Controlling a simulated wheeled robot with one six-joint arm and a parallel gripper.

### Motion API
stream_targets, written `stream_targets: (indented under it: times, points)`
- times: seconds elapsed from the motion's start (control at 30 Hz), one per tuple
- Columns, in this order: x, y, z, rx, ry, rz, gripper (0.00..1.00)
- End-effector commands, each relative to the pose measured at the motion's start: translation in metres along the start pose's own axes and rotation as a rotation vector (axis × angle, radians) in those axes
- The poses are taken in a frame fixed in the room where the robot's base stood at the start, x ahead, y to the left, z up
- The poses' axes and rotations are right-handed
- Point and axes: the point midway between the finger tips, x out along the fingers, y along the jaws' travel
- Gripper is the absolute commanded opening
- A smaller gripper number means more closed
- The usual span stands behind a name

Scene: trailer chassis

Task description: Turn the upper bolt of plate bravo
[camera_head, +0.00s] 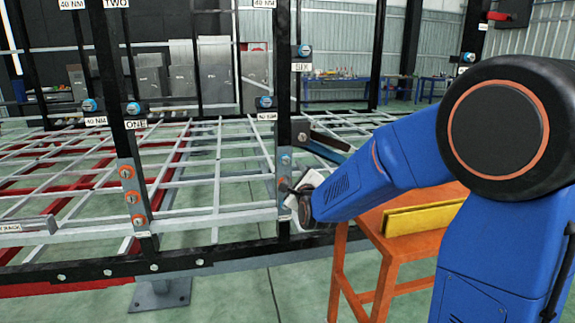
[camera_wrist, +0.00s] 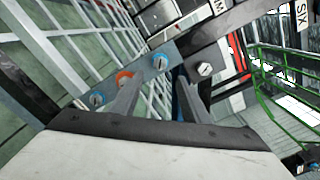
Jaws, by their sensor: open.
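A grey-blue plate (camera_head: 285,176) is on the black post under the SIX label; no plate name is readable on it. In the wrist view this plate (camera_wrist: 142,70) carries a blue upper bolt (camera_wrist: 159,62), an orange middle bolt (camera_wrist: 124,78) and a blue lower bolt (camera_wrist: 98,98). The upper bolt also shows in the head view (camera_head: 286,160). My gripper (camera_wrist: 161,76) is open, one finger on each side of the upper bolt in the picture. I cannot tell whether they touch it. In the head view my gripper (camera_head: 290,189) is beside the plate and covers its lower part.
A second plate (camera_head: 127,182) with orange bolts is on the post labelled ONE. A grey bolt (camera_wrist: 205,69) sits just right of my right finger. An orange table (camera_head: 370,222) with a yellow object (camera_head: 422,218) stands under my arm. Chassis bars run behind the posts.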

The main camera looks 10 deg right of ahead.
Motion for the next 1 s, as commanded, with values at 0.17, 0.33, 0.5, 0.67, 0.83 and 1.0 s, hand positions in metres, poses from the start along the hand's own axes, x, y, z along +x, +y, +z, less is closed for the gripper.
stream_targets:
  times: [0.17,0.33,0.5,0.67,0.83,1.0]
  points:
    - [0.033,0.001,-0.001,0.000,0.001,0.000,0.42]
    - [0.061,0.001,-0.001,0.000,0.001,0.002,0.42]
    - [0.082,0.001,-0.001,0.000,0.001,0.001,0.42]
    - [0.092,0.000,0.000,0.000,0.000,0.000,0.42]
    - [0.095,0.000,0.000,0.000,0.001,0.001,0.42]
    - [0.095,0.000,0.000,0.000,0.001,0.001,0.40]
